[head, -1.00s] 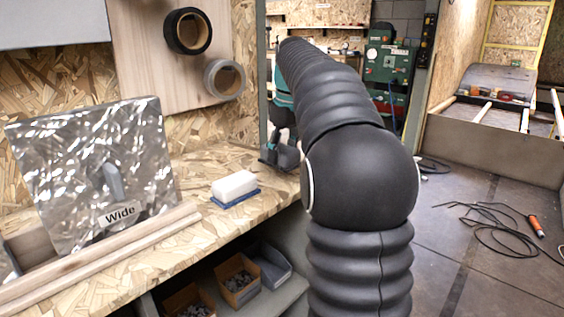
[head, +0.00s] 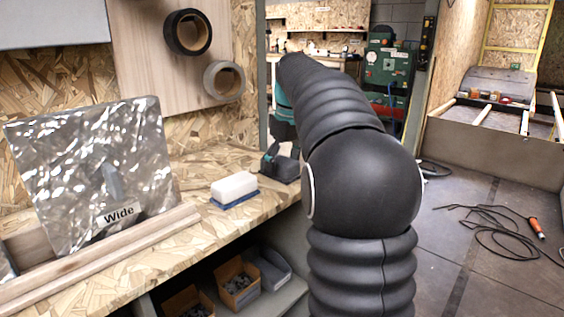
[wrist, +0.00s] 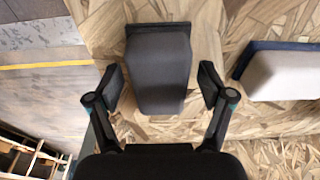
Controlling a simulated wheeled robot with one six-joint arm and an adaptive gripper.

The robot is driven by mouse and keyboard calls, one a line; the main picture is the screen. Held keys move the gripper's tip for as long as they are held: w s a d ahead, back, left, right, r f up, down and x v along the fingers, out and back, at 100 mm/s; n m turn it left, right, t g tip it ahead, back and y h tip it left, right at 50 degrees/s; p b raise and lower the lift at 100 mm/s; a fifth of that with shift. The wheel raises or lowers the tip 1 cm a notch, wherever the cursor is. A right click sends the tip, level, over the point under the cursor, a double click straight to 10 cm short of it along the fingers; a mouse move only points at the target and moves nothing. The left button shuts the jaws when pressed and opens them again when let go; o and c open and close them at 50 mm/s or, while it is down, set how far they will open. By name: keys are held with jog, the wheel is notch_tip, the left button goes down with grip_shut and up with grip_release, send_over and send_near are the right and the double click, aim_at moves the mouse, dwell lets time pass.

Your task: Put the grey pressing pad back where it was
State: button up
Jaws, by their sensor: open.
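The grey pressing pad (wrist: 158,70) is a dark grey block with a thin darker plate at its far end. In the wrist view it lies between the fingers of my gripper (wrist: 162,86), over the chipboard bench. My gripper is open, one finger on each side, with visible gaps to the pad. In the head view the pad (head: 284,171) is a small dark shape near the bench's right edge, partly hidden by my arm and gripper. I cannot tell from these frames whether it rests flat on the bench.
A white block with a blue base (head: 234,188) stands left of the pad; it also shows in the wrist view (wrist: 285,75). A crinkled metal panel labelled "Wide" (head: 92,175) leans on the bench behind wooden strips. Bins (head: 237,282) sit on a shelf below.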

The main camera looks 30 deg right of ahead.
aim_at(287, 163)
notch_tip(287, 163, up, 12)
jog(key=s+p, duration=0.1)
jog(key=shift+s+d, duration=0.35)
jog(key=s+a+f+m+t, duration=0.2)
jog(key=s+a+f, duration=0.6)
jog(key=s+a, duration=0.45)
jog(key=s+a+f+m+t, duration=0.1)
jog(key=s+a+f, duration=0.1)
jog(key=s+f, duration=0.4)
jog(key=s+a+f+m+t, duration=0.1)
jog(key=s+a+f, duration=0.2)
jog(key=s+f, duration=0.4)
notch_tip(287, 163, down, 3)
jog(key=shift+s+r+h, duration=0.2)
jog(key=shift+h, duration=0.1)
jog(key=shift+a, duration=0.1)
